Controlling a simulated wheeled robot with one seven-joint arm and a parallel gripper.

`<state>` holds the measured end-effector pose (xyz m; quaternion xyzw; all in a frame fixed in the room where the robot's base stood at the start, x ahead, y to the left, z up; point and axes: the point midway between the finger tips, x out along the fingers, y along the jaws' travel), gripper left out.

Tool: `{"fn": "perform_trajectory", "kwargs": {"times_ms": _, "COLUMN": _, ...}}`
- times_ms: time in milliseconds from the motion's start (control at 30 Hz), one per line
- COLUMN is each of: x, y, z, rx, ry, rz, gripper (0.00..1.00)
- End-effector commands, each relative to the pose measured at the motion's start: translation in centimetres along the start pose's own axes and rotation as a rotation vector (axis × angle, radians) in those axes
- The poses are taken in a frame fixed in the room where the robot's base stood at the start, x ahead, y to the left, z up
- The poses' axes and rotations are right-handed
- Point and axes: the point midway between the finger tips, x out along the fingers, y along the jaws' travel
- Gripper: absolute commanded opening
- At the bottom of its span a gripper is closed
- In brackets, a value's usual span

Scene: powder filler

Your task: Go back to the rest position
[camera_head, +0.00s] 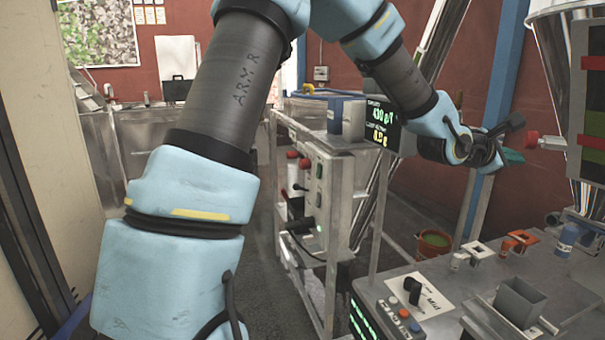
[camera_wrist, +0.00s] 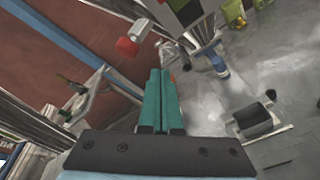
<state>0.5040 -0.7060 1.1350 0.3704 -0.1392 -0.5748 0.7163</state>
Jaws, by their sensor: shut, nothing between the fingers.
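My gripper (camera_head: 513,157) is at the upper right in the head view, at the end of my light blue and grey arm. It is in front of the red wall and left of a red knob (camera_head: 533,140). In the wrist view my two green fingers (camera_wrist: 160,88) lie side by side, shut, with nothing held between them. The red knob also shows in the wrist view (camera_wrist: 127,46), above and left of the fingertips, apart from them.
A display (camera_head: 380,124) and a metal cart (camera_head: 335,215) stand left. A large hopper is at right.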

Motion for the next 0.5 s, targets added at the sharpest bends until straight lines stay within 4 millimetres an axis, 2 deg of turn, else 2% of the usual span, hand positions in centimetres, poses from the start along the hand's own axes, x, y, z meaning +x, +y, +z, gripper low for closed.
{"fn": "perform_trajectory", "kwargs": {"times_ms": 267, "x": -2.9, "y": 0.4, "z": -6.0, "rx": 0.211, "ry": 0.161, "rz": -0.052, "gripper": 0.0}}
{"fn": "perform_trajectory", "kwargs": {"times_ms": 367, "x": -4.8, "y": 0.5, "z": -8.9, "rx": 0.317, "ry": 0.241, "rz": -0.093, "gripper": 0.0}}
{"fn": "perform_trajectory", "kwargs": {"times_ms": 500, "x": -8.7, "y": 0.6, "z": -14.0, "rx": 0.489, "ry": 0.373, "rz": -0.187, "gripper": 0.0}}
